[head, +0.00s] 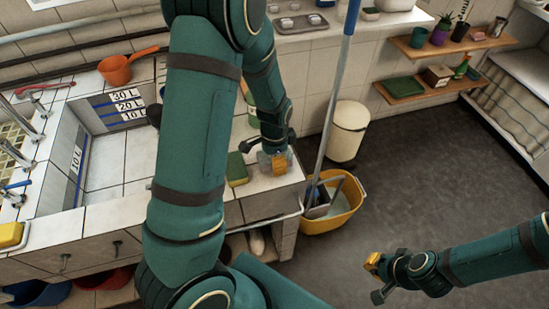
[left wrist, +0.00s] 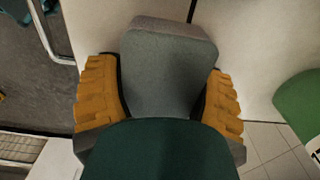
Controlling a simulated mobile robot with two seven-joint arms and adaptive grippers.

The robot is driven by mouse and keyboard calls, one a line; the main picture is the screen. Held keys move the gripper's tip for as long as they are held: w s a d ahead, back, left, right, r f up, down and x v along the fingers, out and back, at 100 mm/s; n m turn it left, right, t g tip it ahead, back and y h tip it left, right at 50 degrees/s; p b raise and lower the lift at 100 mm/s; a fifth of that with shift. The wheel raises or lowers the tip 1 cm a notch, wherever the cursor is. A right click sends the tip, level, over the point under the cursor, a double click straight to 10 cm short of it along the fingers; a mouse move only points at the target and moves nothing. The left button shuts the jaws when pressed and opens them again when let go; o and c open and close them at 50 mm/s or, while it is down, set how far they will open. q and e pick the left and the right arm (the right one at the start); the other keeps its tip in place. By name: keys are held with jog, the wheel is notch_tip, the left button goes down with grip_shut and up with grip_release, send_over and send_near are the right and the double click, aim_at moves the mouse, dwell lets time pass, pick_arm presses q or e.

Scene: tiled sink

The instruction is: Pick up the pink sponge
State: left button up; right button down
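A grey, faintly pinkish sponge block (left wrist: 170,70) lies between the orange-padded fingers of my left gripper (left wrist: 160,95). The dark green part of my gripper hides its near end. In the head view, my left gripper (head: 274,160) is low at the counter's right end, over the grey block (head: 264,161). One finger is on each side of the block; whether both press on it I cannot tell. My right gripper (head: 375,278) is empty over the floor, its fingers apart. No brightly pink sponge shows.
A yellow bucket (head: 345,215) with a mop stands by the counter's right edge. The sink basin (head: 105,160) is further left. My left arm hides the middle counter.

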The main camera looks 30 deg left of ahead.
pick_arm(q)
jog(key=shift+c, duration=0.7)
jog(key=shift+c, duration=0.3)
notch_tip(320, 180, up, 10)
jog(key=p, duration=0.2)
jog(key=shift+p, duration=0.3)
jog(key=shift+c, duration=0.6)
